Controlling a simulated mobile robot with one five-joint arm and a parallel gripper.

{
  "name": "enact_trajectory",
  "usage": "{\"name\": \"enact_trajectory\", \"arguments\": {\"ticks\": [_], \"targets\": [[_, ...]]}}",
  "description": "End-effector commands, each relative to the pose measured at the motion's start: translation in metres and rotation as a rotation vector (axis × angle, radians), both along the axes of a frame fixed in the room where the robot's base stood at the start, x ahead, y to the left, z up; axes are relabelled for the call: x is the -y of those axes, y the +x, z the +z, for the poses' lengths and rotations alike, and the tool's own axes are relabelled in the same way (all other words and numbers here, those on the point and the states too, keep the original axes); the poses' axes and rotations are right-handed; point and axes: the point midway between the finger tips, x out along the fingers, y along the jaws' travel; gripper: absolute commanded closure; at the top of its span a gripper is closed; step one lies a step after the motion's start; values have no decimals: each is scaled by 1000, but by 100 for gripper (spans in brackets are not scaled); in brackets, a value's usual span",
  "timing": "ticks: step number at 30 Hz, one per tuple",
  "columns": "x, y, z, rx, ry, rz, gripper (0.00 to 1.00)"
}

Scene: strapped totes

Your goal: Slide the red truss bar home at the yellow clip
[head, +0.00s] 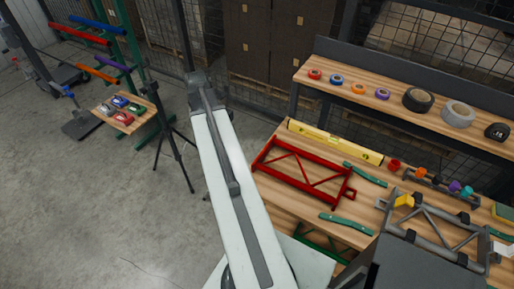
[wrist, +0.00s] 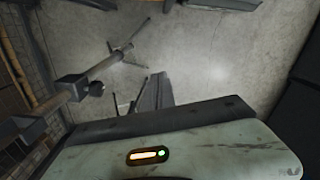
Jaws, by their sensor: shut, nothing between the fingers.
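The red truss bar (head: 306,183) lies flat on the wooden bench in the head view, with a small square lug at its right end. The yellow clip (head: 404,200) sits on the upper left corner of a grey tubular frame (head: 425,238), right of the red truss and apart from it. My gripper (wrist: 160,77) shows in the wrist view, its grey fingers together and empty, over concrete floor. I cannot make out the fingers in the head view. Neither the truss nor the clip shows in the wrist view.
A yellow level (head: 335,141) lies behind the truss; green pieces (head: 346,224) lie nearby. A shelf (head: 385,98) with tape rolls stands at the back right. A tripod (head: 170,137) with a small tray stands left, also in the wrist view (wrist: 98,70).

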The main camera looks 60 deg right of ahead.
Motion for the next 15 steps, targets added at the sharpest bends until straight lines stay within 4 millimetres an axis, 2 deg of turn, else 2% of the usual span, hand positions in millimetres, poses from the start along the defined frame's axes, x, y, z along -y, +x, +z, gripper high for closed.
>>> {"name": "enact_trajectory", "arguments": {"ticks": [1,3,6,9,15], "targets": [[37,-29,-1,0,0,-80,100],[72,-65,-2,0,1,-165,100],[103,-106,-3,0,1,-250,100],[117,-127,-3,0,1,-292,100],[120,-131,-4,0,0,-302,100]]}}
